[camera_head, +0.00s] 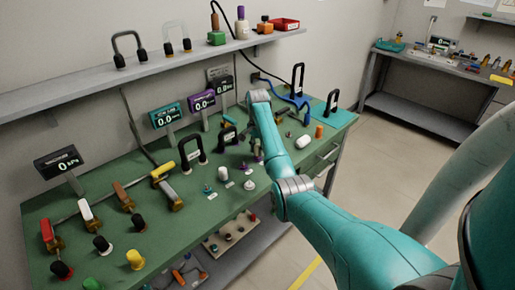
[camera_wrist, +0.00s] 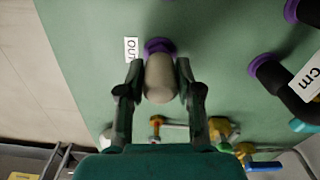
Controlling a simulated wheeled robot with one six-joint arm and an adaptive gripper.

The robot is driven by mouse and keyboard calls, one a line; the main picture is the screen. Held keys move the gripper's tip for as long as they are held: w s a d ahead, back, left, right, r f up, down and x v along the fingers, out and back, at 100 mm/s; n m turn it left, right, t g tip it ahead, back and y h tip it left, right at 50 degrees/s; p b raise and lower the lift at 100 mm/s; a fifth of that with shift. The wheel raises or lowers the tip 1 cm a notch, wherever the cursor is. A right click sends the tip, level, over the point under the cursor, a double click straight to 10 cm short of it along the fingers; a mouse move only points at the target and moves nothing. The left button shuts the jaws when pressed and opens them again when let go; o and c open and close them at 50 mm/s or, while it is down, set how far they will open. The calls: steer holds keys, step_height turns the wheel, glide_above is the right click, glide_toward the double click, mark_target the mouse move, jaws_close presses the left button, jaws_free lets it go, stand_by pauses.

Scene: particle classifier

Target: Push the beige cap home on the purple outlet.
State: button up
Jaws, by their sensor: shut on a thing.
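In the wrist view my gripper (camera_wrist: 160,68) is shut on the beige cap (camera_wrist: 161,80), with one finger on each side of it. The purple outlet (camera_wrist: 158,45) shows as a ring just beyond the cap's far end, in line with it. The cap covers part of the ring, and I cannot tell whether they touch or how far the cap sits on it. A white "OUT" label (camera_wrist: 131,49) is left of the outlet.
Other purple fittings (camera_wrist: 264,66) and a black handle with a "cm" label (camera_wrist: 305,78) stand to the right in the wrist view. The green bench (camera_head: 150,215) holds several valves and coloured caps. A white cap (camera_head: 222,173) stands left of my arm.

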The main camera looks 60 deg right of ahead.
mark_target(257, 145)
steer(key=shift+f, duration=0.65)
steer(key=o, duration=1.1)
steer(key=shift+r, duration=3.75)
